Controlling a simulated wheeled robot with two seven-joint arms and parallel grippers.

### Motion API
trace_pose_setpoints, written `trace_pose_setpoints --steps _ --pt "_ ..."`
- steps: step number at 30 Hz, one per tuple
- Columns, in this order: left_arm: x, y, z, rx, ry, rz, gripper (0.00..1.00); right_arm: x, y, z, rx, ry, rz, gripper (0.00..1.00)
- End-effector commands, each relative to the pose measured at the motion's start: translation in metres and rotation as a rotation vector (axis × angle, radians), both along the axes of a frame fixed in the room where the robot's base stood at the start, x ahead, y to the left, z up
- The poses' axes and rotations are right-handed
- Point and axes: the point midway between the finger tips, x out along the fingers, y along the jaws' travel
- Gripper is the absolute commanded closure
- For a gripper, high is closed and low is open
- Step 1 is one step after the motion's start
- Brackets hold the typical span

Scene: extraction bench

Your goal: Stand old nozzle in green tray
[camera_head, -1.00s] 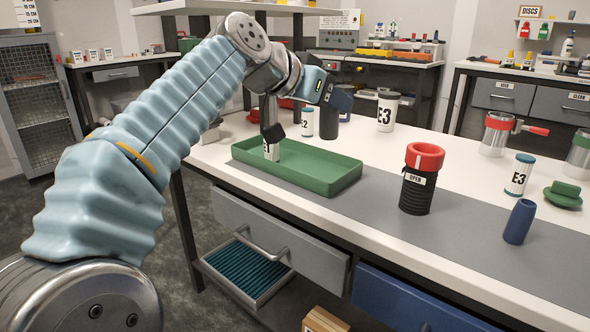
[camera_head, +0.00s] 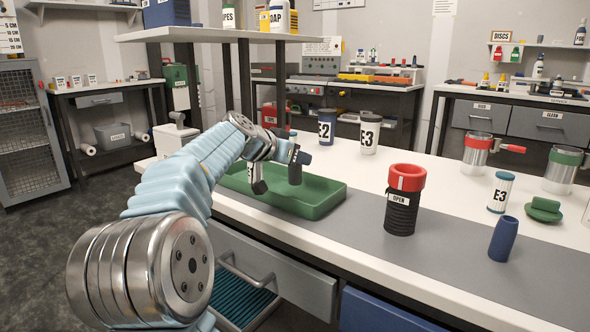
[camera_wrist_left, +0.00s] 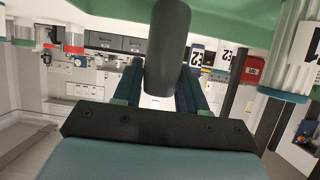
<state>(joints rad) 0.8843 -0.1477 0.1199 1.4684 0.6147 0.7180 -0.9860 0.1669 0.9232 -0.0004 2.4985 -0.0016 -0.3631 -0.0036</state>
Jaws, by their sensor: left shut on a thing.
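My left gripper (camera_head: 293,157) is shut on a dark grey cylinder, the old nozzle (camera_head: 295,173), inside the outline of the green tray (camera_head: 325,199). In the left wrist view the nozzle (camera_wrist_left: 168,45) sits between the two fingers (camera_wrist_left: 160,88), nearly upright, its end overlapping the tray (camera_wrist_left: 230,14). I cannot tell whether it touches the tray floor. A white ribbed cartridge with a teal cap (camera_wrist_left: 292,65) stands beside it; in the head view my wrist partly covers it. My right gripper is not in view.
A black ribbed holder (camera_head: 400,213) with a red collar marked OPEN stands right of the tray. A blue nozzle (camera_head: 503,240), an E3 cartridge (camera_head: 500,193) and a green cap (camera_head: 544,209) are farther right. E2 (camera_head: 327,133) and E3 (camera_head: 369,135) containers stand behind the tray.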

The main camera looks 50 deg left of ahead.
Motion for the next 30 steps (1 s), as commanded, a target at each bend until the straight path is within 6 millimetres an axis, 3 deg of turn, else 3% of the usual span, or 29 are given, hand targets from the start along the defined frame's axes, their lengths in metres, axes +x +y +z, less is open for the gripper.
trace_pose_setpoints --steps 1,5,17,18,22,23,30 --pt "-0.001 0.0 -0.013 -0.003 0.003 0.001 0.88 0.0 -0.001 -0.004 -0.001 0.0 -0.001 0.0" --pt "-0.001 -0.001 -0.027 -0.003 0.002 0.001 0.88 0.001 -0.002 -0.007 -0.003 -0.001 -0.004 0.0" --pt "-0.001 -0.001 -0.033 -0.001 0.001 -0.001 0.88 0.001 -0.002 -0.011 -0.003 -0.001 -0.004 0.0" --pt "-0.001 -0.001 -0.032 -0.001 0.001 -0.001 0.57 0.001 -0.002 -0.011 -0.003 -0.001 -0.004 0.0" --pt "-0.001 -0.001 -0.031 -0.002 0.001 0.0 0.37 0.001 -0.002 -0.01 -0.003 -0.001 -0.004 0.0" --pt "-0.001 -0.001 -0.031 -0.002 0.001 0.0 0.33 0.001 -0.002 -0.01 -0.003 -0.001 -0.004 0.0" --pt "-0.001 -0.001 -0.031 -0.002 0.001 0.0 0.33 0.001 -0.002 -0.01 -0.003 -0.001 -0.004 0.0"
